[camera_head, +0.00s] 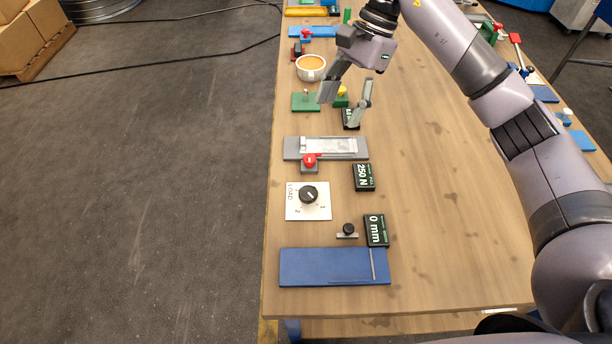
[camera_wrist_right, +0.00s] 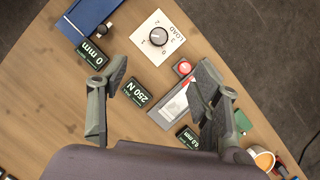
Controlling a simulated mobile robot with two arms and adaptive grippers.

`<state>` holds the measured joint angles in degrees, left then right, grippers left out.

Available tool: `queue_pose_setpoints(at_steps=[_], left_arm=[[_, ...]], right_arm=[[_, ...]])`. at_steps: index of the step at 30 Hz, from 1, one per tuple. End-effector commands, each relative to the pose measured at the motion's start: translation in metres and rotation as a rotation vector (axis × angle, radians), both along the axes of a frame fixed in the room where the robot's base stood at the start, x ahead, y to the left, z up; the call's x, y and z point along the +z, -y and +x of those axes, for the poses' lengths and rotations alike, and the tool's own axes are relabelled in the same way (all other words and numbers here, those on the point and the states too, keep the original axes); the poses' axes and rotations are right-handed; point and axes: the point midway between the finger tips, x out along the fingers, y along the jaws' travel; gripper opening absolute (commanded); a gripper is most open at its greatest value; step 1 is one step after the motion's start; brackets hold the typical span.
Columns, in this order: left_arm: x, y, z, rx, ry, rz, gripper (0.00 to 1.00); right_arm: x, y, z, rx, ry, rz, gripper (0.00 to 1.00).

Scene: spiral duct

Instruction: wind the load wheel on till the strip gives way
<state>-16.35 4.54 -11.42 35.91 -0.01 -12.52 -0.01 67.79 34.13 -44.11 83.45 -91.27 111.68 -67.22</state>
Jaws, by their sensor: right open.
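The load wheel is a black knob (camera_head: 309,194) on a white plate marked LOAD, near the table's left edge; it also shows in the right wrist view (camera_wrist_right: 158,37). The pale strip (camera_head: 330,146) lies in a grey fixture (camera_head: 291,148) beyond it and looks whole; the wrist view shows part of it (camera_wrist_right: 178,105). A display (camera_head: 363,177) reads 250 N. My right gripper (camera_head: 342,107) is open and empty, above the table beyond the grey fixture and apart from the knob. Its fingers hide part of the fixture in the wrist view. My left gripper is out of view.
A red button (camera_head: 310,160) sits between fixture and knob. A 0 mm display (camera_head: 376,230), a small black knob (camera_head: 348,229) and a blue plate (camera_head: 322,267) lie nearer. A bowl (camera_head: 311,68) and green blocks (camera_head: 305,102) stand farther back. The table's middle is clear.

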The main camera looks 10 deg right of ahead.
Motion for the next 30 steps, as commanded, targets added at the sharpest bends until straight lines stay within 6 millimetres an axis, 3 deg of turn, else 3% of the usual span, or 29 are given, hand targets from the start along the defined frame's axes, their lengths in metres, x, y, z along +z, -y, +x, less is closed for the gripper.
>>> queue_pose_setpoints(at_steps=[1, 3, 12, 15, 22, 30], left_arm=[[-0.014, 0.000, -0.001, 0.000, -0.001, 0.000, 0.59], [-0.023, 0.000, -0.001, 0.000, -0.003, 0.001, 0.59], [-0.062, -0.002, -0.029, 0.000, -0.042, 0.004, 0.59], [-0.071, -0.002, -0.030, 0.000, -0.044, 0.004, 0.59], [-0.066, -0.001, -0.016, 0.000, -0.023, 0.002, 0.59], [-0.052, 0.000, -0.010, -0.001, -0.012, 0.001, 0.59]], right_arm=[[-0.014, 0.000, 0.000, 0.000, 0.000, 0.000, 0.58], [-0.023, 0.000, 0.000, 0.000, 0.000, 0.001, 0.58], [-0.060, 0.000, 0.000, 0.000, 0.000, 0.001, 0.58], [-0.069, 0.000, 0.000, 0.000, 0.000, 0.001, 0.58], [-0.080, -0.005, -0.003, 0.002, -0.002, 0.000, 0.58], [-0.129, -0.025, -0.012, 0.001, -0.006, 0.002, 0.58]])
